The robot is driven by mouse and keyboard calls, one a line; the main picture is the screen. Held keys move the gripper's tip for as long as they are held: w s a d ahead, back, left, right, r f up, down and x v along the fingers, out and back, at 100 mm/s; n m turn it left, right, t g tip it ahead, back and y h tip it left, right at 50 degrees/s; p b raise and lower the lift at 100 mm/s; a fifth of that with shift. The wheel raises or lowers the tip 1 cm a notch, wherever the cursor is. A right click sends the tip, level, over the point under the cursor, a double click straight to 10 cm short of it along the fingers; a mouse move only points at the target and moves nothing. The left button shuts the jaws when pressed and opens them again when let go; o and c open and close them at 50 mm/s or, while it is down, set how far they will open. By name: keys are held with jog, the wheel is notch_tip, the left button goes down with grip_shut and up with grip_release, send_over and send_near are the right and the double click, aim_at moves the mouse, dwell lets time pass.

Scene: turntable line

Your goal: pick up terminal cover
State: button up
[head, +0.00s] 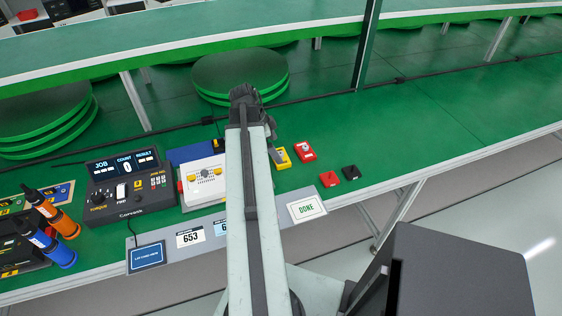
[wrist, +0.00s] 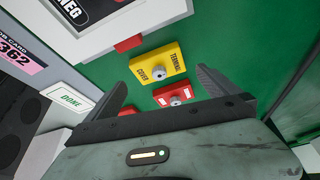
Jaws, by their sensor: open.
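The terminal cover (wrist: 157,66) is a yellow block with black lettering and a round grey knob on top. It lies flat on the green work surface; in the head view the yellow block (head: 282,157) shows just right of my arm, partly hidden by it. My gripper (wrist: 164,88) is open and empty, its two dark fingers pointing toward the yellow block. In the wrist view the block sits just beyond and between the fingertips, apart from them.
A red block with a knob (wrist: 173,95) lies close beside the cover. Small red (head: 326,175) and black (head: 350,172) pieces lie to the right. The green surface farther right is clear.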

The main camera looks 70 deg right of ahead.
aim_at(280, 153)
jog(key=b+x, duration=0.5)
jog(key=shift+f, duration=0.15)
jog(key=shift+d+r, duration=0.1)
jog(key=shift+r, duration=0.1)
jog(key=shift+c, duration=0.3)
jog(key=c, duration=1.1)
jog(key=shift+p, duration=0.3)
notch_tip(280, 153, up, 10)
jog(key=p, duration=1)
jog(key=shift+r, duration=0.1)
